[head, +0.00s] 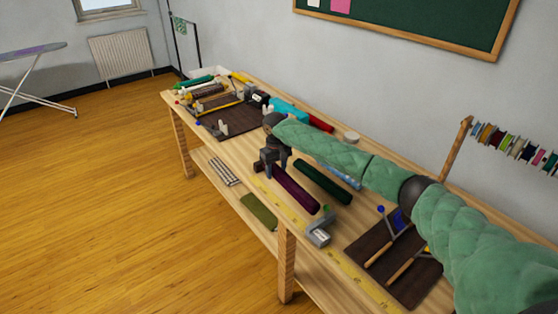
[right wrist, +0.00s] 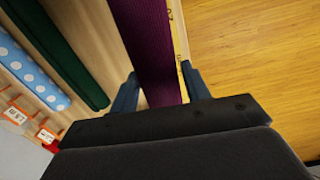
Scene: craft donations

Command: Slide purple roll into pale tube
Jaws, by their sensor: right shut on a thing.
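The dark purple roll (head: 296,190) lies lengthwise along the near side of the wooden table, at or just above its top. In the right wrist view, the purple roll (right wrist: 145,45) runs between the two blue-grey fingers. My right gripper (head: 270,166) is shut on its far end in the head view; it also shows in the right wrist view (right wrist: 160,88). I cannot clearly make out the pale tube. A small pale round shape (head: 351,137) shows behind my right arm, but I cannot tell what it is. My left gripper is not in view.
A dark green roll (head: 322,182) and a blue dotted roll (right wrist: 32,72) lie beside the purple one. A grey block-like holder (head: 319,231) stands at its near end. A dark brown board (head: 413,283) with sticks is at the right, another (head: 233,121) further left.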

